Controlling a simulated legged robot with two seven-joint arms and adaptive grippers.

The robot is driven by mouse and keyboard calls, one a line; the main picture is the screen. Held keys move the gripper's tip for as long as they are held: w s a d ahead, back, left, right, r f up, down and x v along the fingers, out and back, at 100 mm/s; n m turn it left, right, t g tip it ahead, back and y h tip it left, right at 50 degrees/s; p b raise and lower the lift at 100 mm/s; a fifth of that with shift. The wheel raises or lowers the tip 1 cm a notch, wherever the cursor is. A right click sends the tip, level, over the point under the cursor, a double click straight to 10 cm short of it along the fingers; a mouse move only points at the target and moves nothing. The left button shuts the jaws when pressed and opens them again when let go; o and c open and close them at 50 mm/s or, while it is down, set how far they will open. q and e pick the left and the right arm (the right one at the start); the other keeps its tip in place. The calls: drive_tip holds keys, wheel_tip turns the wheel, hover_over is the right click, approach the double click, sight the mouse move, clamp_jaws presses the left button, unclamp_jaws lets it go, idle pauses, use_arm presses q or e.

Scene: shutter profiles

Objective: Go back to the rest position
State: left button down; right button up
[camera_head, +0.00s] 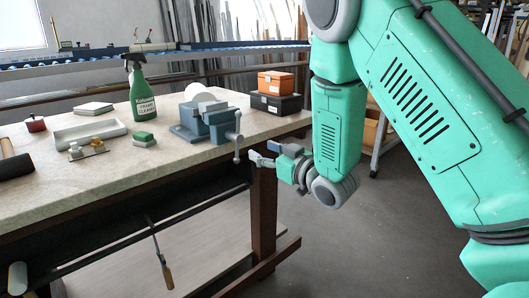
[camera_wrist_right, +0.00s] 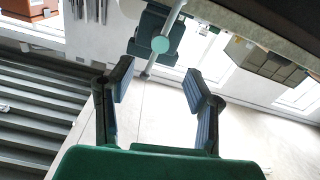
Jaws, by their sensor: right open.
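My right gripper (camera_head: 264,155) is open and empty beside the workbench's right front corner, just right of the blue-grey vise (camera_head: 205,122). It is apart from the vise's hanging handle bar. In the right wrist view my right gripper (camera_wrist_right: 160,84) shows two spread dark fingers with nothing between them. My right arm fills the right side of the head view. My left gripper is in neither view.

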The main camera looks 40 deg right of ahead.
drive_tip(key=shift+s, duration=0.1)
idle(0.4)
drive_tip(key=s+a+f+m+g+h+p, duration=0.1)
drive_tip(key=s+a+f+g, duration=0.3)
drive_tip(key=f, duration=0.6)
drive_tip(key=s+a+f+g+h+p, duration=0.15)
drive_tip(key=s+f+g, duration=0.35)
drive_tip(key=f, duration=0.6)
drive_tip(key=s+a+f+g, duration=0.2)
drive_tip(key=s+f, duration=0.1)
drive_tip(key=s, duration=0.5)
drive_tip(key=s+a+f+g+p, duration=0.1)
drive_tip(key=s+a+f+g, duration=0.2)
drive_tip(key=s, duration=0.6)
drive_tip(key=s+a+f+g, duration=0.2)
drive_tip(key=s+f, duration=0.3)
drive_tip(key=s, duration=0.4)
drive_tip(key=shift+a+m+g+y, duration=0.15)
drive_tip(key=shift+m+g+y, duration=0.25)
drive_tip(key=shift+g, duration=0.3)
